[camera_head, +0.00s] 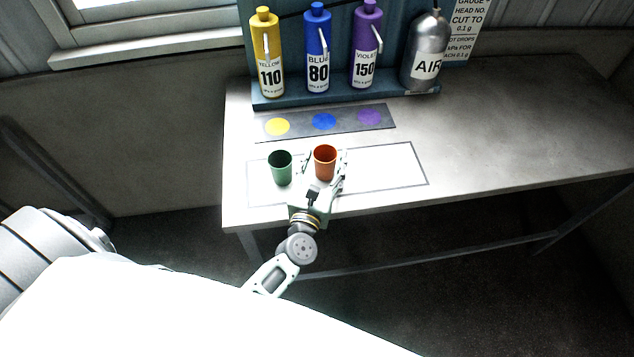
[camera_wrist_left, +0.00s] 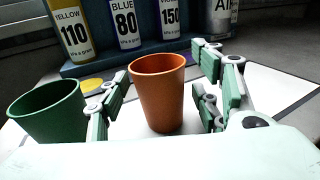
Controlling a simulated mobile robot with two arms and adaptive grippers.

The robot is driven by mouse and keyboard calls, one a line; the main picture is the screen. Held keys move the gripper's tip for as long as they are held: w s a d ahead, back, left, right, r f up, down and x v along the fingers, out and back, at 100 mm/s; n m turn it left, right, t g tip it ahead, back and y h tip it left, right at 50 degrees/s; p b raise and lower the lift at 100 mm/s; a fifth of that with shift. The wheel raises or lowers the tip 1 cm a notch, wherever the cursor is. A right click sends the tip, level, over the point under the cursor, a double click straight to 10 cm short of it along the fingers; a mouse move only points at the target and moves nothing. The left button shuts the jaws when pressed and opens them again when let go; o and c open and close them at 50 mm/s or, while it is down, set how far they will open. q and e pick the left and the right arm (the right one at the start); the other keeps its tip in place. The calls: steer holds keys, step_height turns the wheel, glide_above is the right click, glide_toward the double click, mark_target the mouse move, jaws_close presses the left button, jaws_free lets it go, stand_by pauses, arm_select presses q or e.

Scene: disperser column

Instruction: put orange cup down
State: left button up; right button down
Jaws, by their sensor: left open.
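The orange cup (camera_head: 325,162) stands upright on the white outlined area of the table, right of the green cup (camera_head: 280,167). My left gripper (camera_head: 324,168) is open, with its fingers on either side of the orange cup. In the left wrist view the orange cup (camera_wrist_left: 158,92) sits between the spread fingers (camera_wrist_left: 165,100), with a visible gap on each side. The green cup (camera_wrist_left: 48,112) stands just outside the left finger there. My right gripper is not in view.
Yellow (camera_head: 267,55), blue (camera_head: 317,50) and violet (camera_head: 366,45) bottles and a metal AIR bottle (camera_head: 422,55) stand on a rack behind. A strip with coloured dots (camera_head: 345,119) lies before them. The table (camera_head: 510,130) is clear to the right.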

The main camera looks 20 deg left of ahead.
arm_select(q)
steer(key=s, duration=0.3)
steer(key=s+d+b, duration=0.1)
steer(key=s, duration=0.2)
steer(key=s+d+b, duration=0.1)
steer(key=s, duration=0.2)
steer(key=shift+s+f, duration=0.1)
steer(key=shift+s, duration=0.55)
